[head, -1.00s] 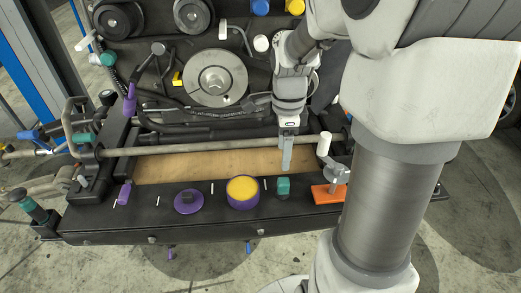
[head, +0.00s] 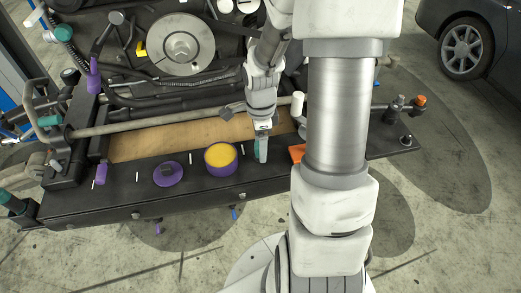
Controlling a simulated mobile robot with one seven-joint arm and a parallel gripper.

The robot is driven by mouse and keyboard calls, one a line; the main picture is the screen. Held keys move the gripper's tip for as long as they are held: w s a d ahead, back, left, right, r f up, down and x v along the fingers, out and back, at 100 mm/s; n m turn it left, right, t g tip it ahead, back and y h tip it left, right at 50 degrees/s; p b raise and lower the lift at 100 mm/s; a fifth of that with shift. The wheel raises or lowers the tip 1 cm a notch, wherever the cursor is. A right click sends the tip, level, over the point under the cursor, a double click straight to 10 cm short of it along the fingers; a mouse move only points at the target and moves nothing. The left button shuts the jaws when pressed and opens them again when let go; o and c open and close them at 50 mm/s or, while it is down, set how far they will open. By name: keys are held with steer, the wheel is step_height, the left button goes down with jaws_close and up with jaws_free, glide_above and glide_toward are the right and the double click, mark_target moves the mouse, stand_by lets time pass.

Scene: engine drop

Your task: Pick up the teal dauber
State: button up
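A small teal piece, which I take for the teal dauber (head: 256,150), stands on the black front ledge, right of the yellow-topped purple tub. My gripper (head: 262,150) points down right at it, and its pale fingers cover most of it. Only a teal strip shows at the left edge of the fingers. The fingers are seen edge-on, so whether they are open or shut, or touch the teal piece, does not show.
On the ledge (head: 200,188) stand the purple tub (head: 221,160) with its yellow top and a purple disc with a dark knob (head: 168,174). An orange block (head: 297,153) sits just right of my gripper, partly behind my arm. A grey bar (head: 165,121) runs behind.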

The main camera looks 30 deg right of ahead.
steer(key=shift+c, duration=0.3)
jaws_close()
steer(key=shift+r, duration=0.15)
step_height(320, 180, up, 10)
steer(key=shift+f, duration=0.1)
stand_by(0.3)
steer(key=c, duration=0.6)
jaws_free()
jaws_close()
